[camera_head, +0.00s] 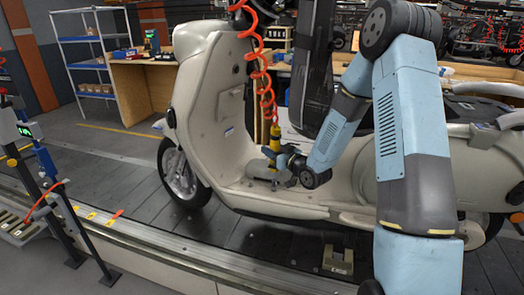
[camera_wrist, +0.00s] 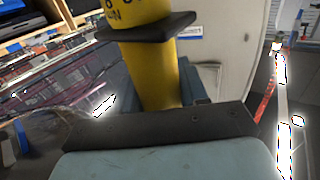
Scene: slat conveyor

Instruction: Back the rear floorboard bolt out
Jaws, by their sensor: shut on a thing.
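My gripper (camera_head: 277,163) is shut on a yellow and dark power tool (camera_head: 275,133), which stands roughly upright over the floorboard (camera_head: 252,193) of a cream scooter (camera_head: 212,110). A red coiled cord (camera_head: 262,72) rises from the tool's top. In the wrist view the yellow tool body (camera_wrist: 150,75) with its dark collar fills the middle, just beyond the gripper's dark edge. The tool's lower end is close to the floorboard; I cannot tell whether it touches. The rear floorboard bolt cannot be made out.
The scooter stands on a dark slat conveyor (camera_head: 120,205). A small beige block-like part (camera_head: 338,258) lies on the slats in front of it. A blue stand with a green display (camera_head: 40,160) is at left. A shelf rack (camera_head: 92,60) and wooden bench (camera_head: 145,92) stand behind.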

